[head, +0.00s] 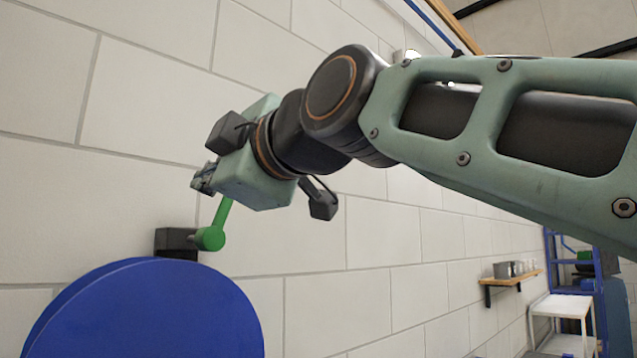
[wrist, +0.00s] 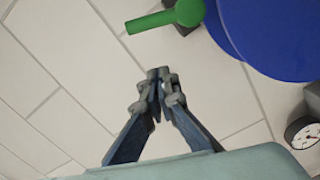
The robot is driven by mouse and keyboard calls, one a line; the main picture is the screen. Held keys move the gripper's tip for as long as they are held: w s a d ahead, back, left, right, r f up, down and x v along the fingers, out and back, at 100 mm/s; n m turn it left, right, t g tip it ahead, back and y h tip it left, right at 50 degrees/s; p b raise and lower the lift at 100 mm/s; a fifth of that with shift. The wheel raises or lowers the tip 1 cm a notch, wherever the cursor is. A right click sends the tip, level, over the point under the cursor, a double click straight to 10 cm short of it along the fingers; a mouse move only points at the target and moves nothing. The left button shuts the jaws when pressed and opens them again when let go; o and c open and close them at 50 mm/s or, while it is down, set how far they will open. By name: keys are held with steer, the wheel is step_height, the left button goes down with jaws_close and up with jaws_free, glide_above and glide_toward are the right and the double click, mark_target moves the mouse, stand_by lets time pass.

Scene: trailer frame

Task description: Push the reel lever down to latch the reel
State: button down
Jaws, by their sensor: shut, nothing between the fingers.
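The reel is a large blue disc (head: 150,315) at the lower left of the head view. It also fills the upper right of the wrist view (wrist: 275,40). The green reel lever (head: 223,213) rises steeply from a round green hub (head: 210,238) beside a black wall block (head: 175,241), just above the reel. In the wrist view the lever (wrist: 155,20) lies near the top edge. My gripper (head: 203,178) is near the lever's upper end, which is partly hidden behind the gripper body. In the wrist view my gripper's fingertips (wrist: 158,75) are together, empty, and apart from the lever.
A pale block wall (head: 140,90) stands behind everything. A round dial gauge (wrist: 303,132) is at the right of the wrist view. A wooden wall shelf (head: 515,277), a white table (head: 562,305) and a blue rack stand far off at right.

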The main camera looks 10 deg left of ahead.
mark_target(219, 217)
steer(key=shift+w+a+f+p, duration=0.1)
steer(key=shift+w+f+p, duration=0.1)
steer(key=shift+w, duration=0.65)
steer(key=shift+w+d+f+p, duration=0.1)
steer(key=shift+w+f+p, duration=0.15)
steer(key=shift+w, duration=0.55)
steer(key=shift+w+a+f+p, duration=0.1)
steer(key=shift+w+f+p, duration=0.1)
steer(key=shift+w, duration=0.65)
